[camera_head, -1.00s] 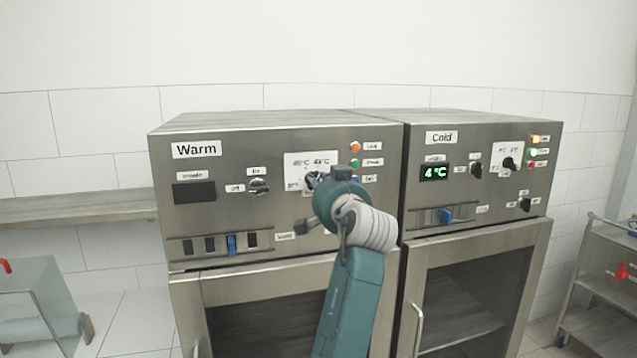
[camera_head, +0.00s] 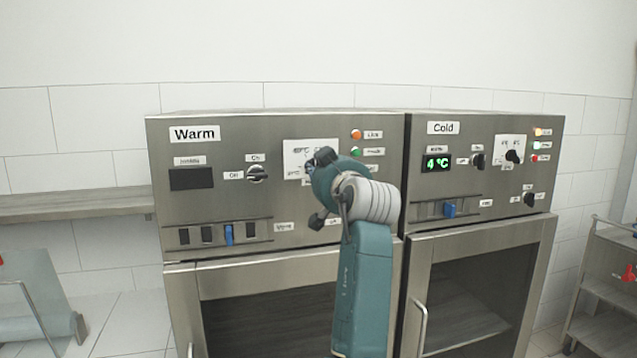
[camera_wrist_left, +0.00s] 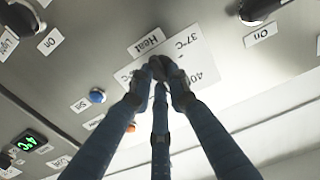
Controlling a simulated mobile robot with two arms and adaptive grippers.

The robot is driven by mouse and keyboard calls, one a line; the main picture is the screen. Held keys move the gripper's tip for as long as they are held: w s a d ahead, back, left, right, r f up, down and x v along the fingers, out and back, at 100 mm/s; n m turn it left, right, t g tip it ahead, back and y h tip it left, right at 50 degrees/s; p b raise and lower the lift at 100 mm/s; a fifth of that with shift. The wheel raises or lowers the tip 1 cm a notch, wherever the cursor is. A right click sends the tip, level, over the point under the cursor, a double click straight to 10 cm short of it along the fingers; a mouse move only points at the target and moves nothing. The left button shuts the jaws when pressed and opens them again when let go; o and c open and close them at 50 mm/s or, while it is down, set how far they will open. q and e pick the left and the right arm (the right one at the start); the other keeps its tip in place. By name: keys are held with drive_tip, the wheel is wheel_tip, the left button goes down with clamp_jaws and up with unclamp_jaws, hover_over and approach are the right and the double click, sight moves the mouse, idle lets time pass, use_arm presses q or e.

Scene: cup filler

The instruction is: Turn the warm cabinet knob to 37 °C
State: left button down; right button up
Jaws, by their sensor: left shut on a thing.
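The warm cabinet (camera_head: 230,150) fills the left half of the head view. Its white dial plate (camera_head: 296,152) is partly covered by my left arm, which hides the knob there. In the left wrist view the plate (camera_wrist_left: 200,55) appears upside down with 37°C, 40 and Heat labels. My left gripper (camera_wrist_left: 160,78) has its three blue fingers closed together on the dark knob (camera_wrist_left: 158,63) at the plate. The knob's pointer is hidden between the fingertips, so its setting cannot be read. The warm display (camera_head: 191,178) is dark. My right gripper is not in view.
A rotary switch (camera_head: 257,174) sits left of the plate, with orange (camera_head: 356,134) and green (camera_head: 355,152) lamps to its right. The cold cabinet (camera_head: 480,185) stands right beside, its display reading 4°C. A shelf (camera_head: 75,205) and a cart (camera_head: 610,265) flank them.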

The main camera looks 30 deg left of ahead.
use_arm(q)
drive_tip(key=n+b, duration=0.2)
drive_tip(key=n, duration=0.4)
drive_tip(key=n+b, duration=0.2)
drive_tip(key=n, duration=0.4)
drive_tip(key=n+b, duration=0.2)
drive_tip(key=n, duration=0.4)
drive_tip(key=shift+s+a, duration=0.3)
idle(0.3)
drive_tip(key=c, duration=1.7)
unclamp_jaws()
drive_tip(key=shift+o, duration=0.2)
